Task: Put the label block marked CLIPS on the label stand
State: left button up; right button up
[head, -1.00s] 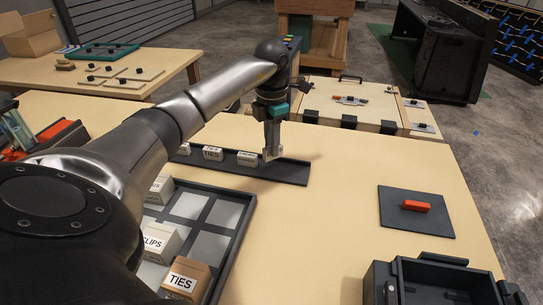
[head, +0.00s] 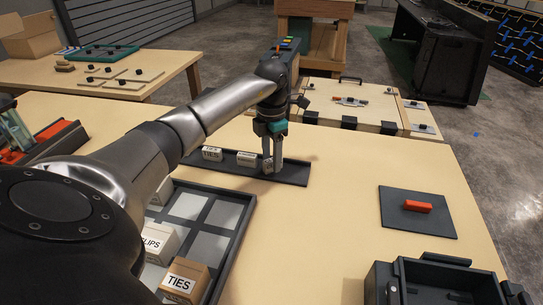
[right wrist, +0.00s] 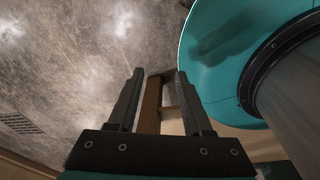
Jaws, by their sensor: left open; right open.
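My left gripper (head: 272,168) is open at the right part of a long dark rack (head: 293,175). A small pale block (head: 267,166) shows at its fingertips, low at the rack; its marking is too small to read. Two more pale blocks stand on the rack, one marked TIES (head: 212,153) and one with unclear lettering (head: 246,158). A larger block whose visible letters read "LIPS" (head: 160,242) sits in the gridded dark tray (head: 236,239), partly hidden by my left arm. My right gripper (right wrist: 155,72) is open and empty in the right wrist view.
A box marked TIES (head: 185,281) sits in the gridded tray. A dark mat (head: 400,224) with an orange piece (head: 417,206) and a dark open case (head: 440,283) are at the right. The table middle is clear.

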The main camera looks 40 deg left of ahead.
aim_at(271, 159)
pick_arm(q)
notch_tip(271, 159, up, 6)
jog(key=shift+f+p, duration=0.15)
jog(key=shift+p, duration=0.55)
notch_tip(271, 159, up, 7)
jog(key=p, duration=0.1)
jog(key=shift+f, duration=0.2)
pick_arm(e)
jog(key=shift+s+a+r, duration=1.1)
jog(key=shift+s+r, duration=0.1)
jog(key=shift+r, duration=0.05)
jog(key=shift+w+d, duration=0.15)
jog(key=shift+d, duration=0.05)
